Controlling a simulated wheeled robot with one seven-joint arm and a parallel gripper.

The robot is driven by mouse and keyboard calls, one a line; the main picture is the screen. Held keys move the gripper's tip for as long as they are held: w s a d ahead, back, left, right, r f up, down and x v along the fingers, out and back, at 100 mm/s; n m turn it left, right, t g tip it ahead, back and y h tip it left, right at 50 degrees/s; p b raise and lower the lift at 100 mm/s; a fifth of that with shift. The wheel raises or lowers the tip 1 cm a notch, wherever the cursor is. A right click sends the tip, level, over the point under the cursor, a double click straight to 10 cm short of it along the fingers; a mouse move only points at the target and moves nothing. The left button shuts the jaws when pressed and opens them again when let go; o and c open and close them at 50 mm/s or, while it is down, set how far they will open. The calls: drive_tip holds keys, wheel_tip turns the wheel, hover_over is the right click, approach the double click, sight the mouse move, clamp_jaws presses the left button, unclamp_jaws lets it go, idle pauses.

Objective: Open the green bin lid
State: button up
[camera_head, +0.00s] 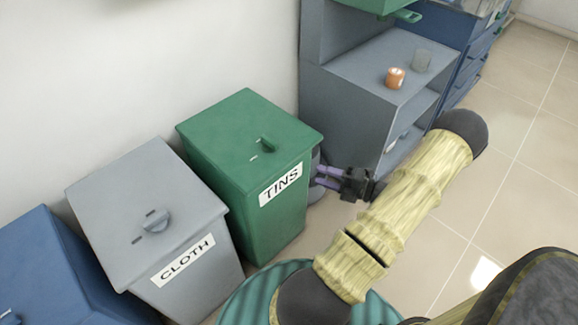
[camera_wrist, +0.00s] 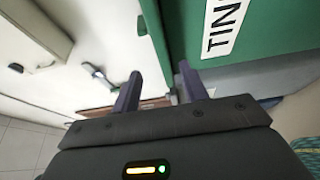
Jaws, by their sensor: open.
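The green bin (camera_head: 268,215) labelled TINS stands against the wall, between the grey bin and the grey shelf. Its flat lid (camera_head: 235,128) is shut, with a small dark handle (camera_head: 264,146) near the front edge. My gripper (camera_head: 316,177) is open and empty, just to the right of the bin's front, below lid height. In the wrist view, my gripper's two fingers (camera_wrist: 156,88) point past the green bin (camera_wrist: 270,35), which fills the upper right with part of its label. I cannot tell whether a finger touches the bin. The lid handle is not clear in the wrist view.
A grey bin (camera_head: 190,275) labelled CLOTH and a blue bin (camera_head: 50,270) stand to the left. Tiled floor (camera_head: 515,190) at the right is free.

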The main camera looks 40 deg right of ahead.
sight(288, 165)
drive_tip(key=b+x, duration=0.1)
drive_tip(key=x, duration=1)
drive_tip(key=shift+w+a+b, duration=0.15)
drive_tip(key=shift+w+b, duration=0.15)
drive_tip(key=shift+b, duration=0.05)
clamp_jaws()
